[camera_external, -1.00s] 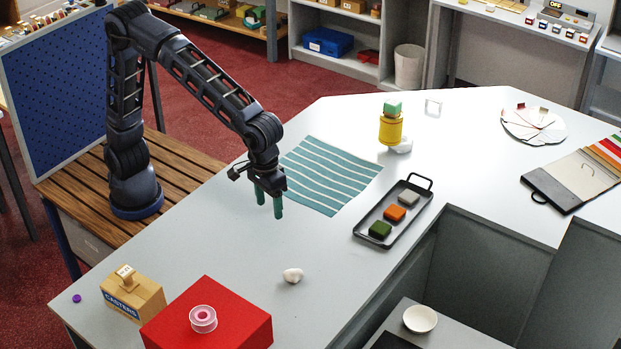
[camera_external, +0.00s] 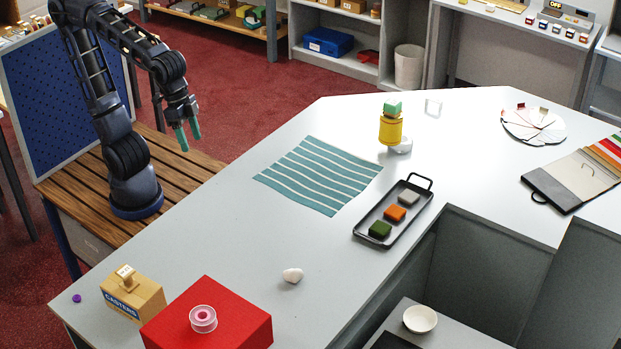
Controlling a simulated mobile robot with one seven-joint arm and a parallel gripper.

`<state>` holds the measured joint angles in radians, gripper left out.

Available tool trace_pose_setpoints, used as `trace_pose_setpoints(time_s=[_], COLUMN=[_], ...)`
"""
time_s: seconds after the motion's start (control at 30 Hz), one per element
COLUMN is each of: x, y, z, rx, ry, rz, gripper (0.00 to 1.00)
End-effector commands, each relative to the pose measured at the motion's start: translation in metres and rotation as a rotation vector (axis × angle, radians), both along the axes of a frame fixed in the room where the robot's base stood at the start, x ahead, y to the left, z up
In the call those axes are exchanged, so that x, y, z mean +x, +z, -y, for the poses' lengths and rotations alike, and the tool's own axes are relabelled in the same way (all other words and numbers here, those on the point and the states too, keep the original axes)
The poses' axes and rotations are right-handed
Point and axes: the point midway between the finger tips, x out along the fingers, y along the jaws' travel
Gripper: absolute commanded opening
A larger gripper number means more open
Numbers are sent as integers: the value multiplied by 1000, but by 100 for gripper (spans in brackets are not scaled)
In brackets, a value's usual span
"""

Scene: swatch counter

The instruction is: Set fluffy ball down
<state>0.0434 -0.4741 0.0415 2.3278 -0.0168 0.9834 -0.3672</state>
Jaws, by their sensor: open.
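A small white rounded lump (camera_external: 292,275), which looks like the fluffy ball, rests on the grey counter (camera_external: 230,235) behind and to the right of the red box. Its texture is too small to make out. My gripper (camera_external: 190,143) is open and empty, with its green-tipped fingers pointing down. It is raised over the wooden slatted bench side, up and left of the ball and well apart from it.
A red box (camera_external: 235,322) with a pink tape roll (camera_external: 203,319) and a casters box (camera_external: 133,295) stand at the near left. A striped teal cloth (camera_external: 318,174), a black tray (camera_external: 393,212) with three blocks and a yellow cylinder (camera_external: 390,130) lie farther back. Counter around the ball is clear.

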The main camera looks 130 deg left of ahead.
Motion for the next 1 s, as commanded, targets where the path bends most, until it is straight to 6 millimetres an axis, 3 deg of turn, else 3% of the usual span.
trace_pose_setpoints(time_s=[0.03,0.2,0.4,0.6,1.0], x=[-16,-61,-96,-107,-107], y=[-2,-14,-29,-35,-35], z=[0,-1,-1,-2,-2], rx=[16,78,138,160,160], ry=[-41,-180,-300,-342,-342], rz=[17,61,93,102,102], gripper=[61,61,61,61,61])
